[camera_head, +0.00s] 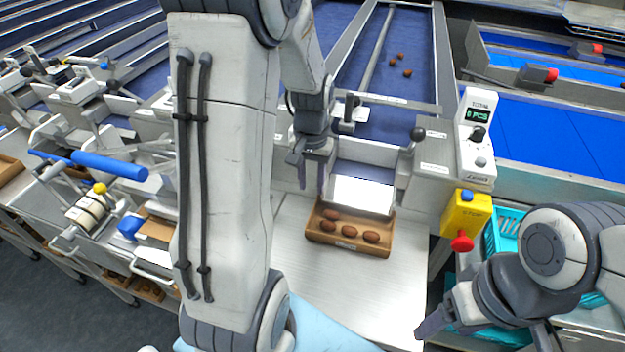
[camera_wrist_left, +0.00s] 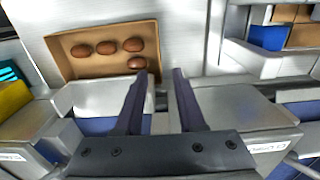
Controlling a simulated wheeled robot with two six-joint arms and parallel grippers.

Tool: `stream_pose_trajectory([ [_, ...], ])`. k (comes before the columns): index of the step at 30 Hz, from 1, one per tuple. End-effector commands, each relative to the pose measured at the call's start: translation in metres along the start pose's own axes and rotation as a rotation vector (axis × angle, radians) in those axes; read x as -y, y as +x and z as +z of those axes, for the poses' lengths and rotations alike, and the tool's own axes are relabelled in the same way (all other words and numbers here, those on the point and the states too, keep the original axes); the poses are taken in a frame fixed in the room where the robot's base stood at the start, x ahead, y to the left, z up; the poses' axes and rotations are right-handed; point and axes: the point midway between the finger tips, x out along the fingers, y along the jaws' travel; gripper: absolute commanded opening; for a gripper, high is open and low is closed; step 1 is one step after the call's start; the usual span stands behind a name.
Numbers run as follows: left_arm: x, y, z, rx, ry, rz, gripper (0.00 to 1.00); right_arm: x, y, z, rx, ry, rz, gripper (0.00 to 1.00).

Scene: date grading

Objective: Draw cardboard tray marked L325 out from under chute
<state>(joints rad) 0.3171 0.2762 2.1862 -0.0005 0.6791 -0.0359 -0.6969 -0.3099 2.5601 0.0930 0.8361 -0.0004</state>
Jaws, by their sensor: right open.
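The brown cardboard tray (camera_head: 318,235) sits on the pale metal table at the chute's mouth, with several brown dates inside. Its back part is hidden under the chute (camera_head: 362,194), and the print on its front wall is too small to read. The tray (camera_wrist_left: 62,46) also shows in the left wrist view, at the upper left beyond my fingers. My left gripper (camera_head: 311,178) is open and empty, above the chute's left side and behind the tray. My right gripper (camera_head: 484,334) is open and empty at the lower right, well away from the tray.
A yellow box with a red knob (camera_head: 465,213) stands right of the chute, below the counter display (camera_head: 480,118). A teal crate (camera_head: 505,232) is near my right arm. The table (camera_head: 350,290) in front of the tray is clear. A blue-handled station (camera_head: 108,165) stands left.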

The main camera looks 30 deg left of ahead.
Motion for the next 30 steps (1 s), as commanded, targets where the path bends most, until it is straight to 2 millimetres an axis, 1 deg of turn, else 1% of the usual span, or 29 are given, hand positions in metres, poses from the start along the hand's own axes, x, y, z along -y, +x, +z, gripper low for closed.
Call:
stream_pose_trajectory([
  [4,-0.001,0.004,0.001,0.002,0.001,0.0,0.39,0.0,0.0,0.0,0.0,0.0,0.0,0.71],
  [7,-0.001,0.014,0.001,0.004,0.001,0.0,0.39,0.0,0.0,0.0,0.0,0.0,0.0,0.71],
  [15,-0.001,0.062,0.002,0.007,0.001,0.0,0.39,0.0,-0.001,0.0,0.0,0.0,0.0,0.71],
  [21,-0.001,0.091,0.001,0.005,0.001,0.0,0.39,0.0,-0.001,0.0,0.0,0.0,0.0,0.71],
  [25,-0.001,0.101,0.001,0.002,0.001,0.0,0.39,0.0,-0.002,0.0,0.0,0.0,0.0,0.71],
  [30,-0.001,0.105,0.001,0.0,0.001,0.0,0.39,0.0,-0.002,0.0,0.0,0.0,0.0,0.71],
])
